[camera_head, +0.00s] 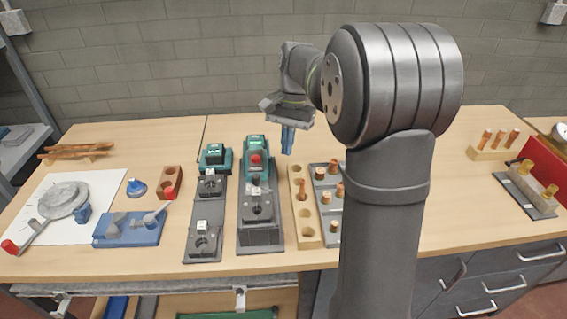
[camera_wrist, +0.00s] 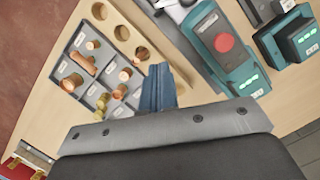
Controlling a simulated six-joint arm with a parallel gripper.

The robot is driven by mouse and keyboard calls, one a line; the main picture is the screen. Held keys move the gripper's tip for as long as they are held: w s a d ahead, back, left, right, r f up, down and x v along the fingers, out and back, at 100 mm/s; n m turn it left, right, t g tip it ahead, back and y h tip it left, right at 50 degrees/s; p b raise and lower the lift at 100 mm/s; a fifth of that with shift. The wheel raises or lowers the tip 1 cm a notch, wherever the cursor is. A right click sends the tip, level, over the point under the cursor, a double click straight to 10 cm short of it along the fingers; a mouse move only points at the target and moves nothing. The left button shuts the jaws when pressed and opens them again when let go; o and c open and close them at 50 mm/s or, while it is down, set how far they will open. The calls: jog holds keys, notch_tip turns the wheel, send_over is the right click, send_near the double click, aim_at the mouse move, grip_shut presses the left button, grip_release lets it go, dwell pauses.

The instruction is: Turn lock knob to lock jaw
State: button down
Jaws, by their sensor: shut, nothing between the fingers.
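My gripper (camera_head: 288,140) has blue fingers, shut and empty, pointing down above the back of the bench. In the wrist view the shut fingers (camera_wrist: 158,88) hang between the copper-part tray and the teal unit. A teal unit with a red round knob (camera_head: 256,159) heads a dark grey fixture (camera_head: 262,232). The knob (camera_wrist: 224,43) also shows in the wrist view, apart from the fingers. A second teal unit (camera_head: 215,157) heads another grey fixture (camera_head: 203,222) with clamp-like blocks. I cannot tell for sure which part is the lock knob or the jaw.
A wooden block with holes (camera_head: 308,237) and a grey tray of copper fittings (camera_head: 332,233) lie right of the fixtures. My arm hides the bench's right middle.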

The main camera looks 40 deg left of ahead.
aim_at(256, 175)
jog(key=shift+w+r, duration=0.2)
jog(key=shift+r, duration=0.45)
jog(key=c, duration=2)
grip_release()
jog(key=shift+r, duration=0.3)
jog(key=o, duration=0.7)
jog(key=s+r+n, duration=0.1)
jog(key=s+a+r+n, duration=0.1)
jog(key=r, duration=0.1)
jog(key=shift+s+a+t, duration=0.15)
jog(key=shift+t, duration=0.25)
jog(key=shift+o, duration=0.5)
jog(key=s+a+r+n+t, duration=0.1)
jog(key=s+r+n+t, duration=0.1)
jog(key=s+r+n, duration=0.4)
jog(key=shift+s+a+r+y, duration=0.3)
jog(key=shift+s+r+y, duration=0.1)
jog(key=shift+r, duration=0.15)
jog(key=shift+n, duration=0.3)
notch_tip(256, 175, down, 17)
jog(key=shift+f, duration=0.1)
jog(key=shift+c, duration=0.5)
